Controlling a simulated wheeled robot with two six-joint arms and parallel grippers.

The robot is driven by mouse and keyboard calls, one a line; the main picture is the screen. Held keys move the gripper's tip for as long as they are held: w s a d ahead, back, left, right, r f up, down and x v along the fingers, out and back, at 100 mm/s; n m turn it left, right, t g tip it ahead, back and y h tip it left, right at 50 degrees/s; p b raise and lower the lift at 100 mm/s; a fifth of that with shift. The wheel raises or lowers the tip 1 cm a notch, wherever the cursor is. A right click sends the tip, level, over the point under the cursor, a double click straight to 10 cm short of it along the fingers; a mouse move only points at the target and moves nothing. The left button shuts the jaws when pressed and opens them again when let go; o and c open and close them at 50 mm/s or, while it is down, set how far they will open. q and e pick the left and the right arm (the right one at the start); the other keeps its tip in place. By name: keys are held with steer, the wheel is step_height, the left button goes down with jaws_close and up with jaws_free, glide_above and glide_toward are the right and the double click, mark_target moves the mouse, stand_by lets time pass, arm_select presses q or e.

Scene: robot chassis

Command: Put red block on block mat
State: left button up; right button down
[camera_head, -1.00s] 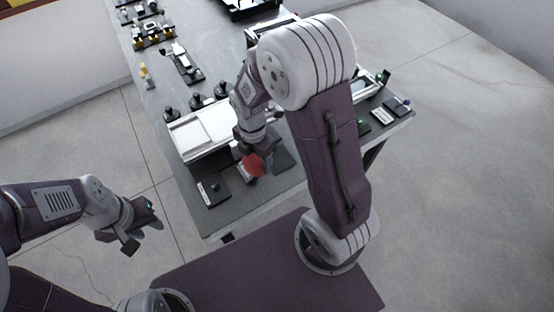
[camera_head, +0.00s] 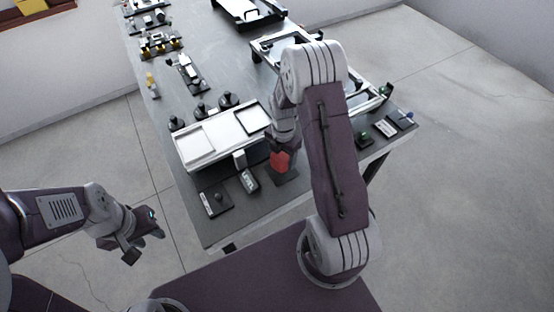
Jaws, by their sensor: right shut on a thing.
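The red block (camera_head: 280,161) is held in my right gripper (camera_head: 281,151), which is shut on it and points down. Part of the block is hidden by the gripper. A dark square mat (camera_head: 288,179), which looks like the block mat, lies on the grey table near its front edge, just below the block in the picture. I cannot tell whether the block touches it. My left gripper (camera_head: 143,242) is open and empty, off the table at the left.
A white tray unit (camera_head: 218,138) stands behind and left of the block. A small dark item with a white label (camera_head: 249,180) and a dark labelled plate (camera_head: 216,200) lie left of the mat. Black knobs (camera_head: 201,109) stand behind the tray. Small items (camera_head: 385,127) lie at the right.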

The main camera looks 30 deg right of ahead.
steer(key=shift+f, duration=2)
steer(key=shift+a, duration=0.1)
steer(key=shift+c, duration=1.6)
jaws_free()
steer(key=shift+f, duration=0.1)
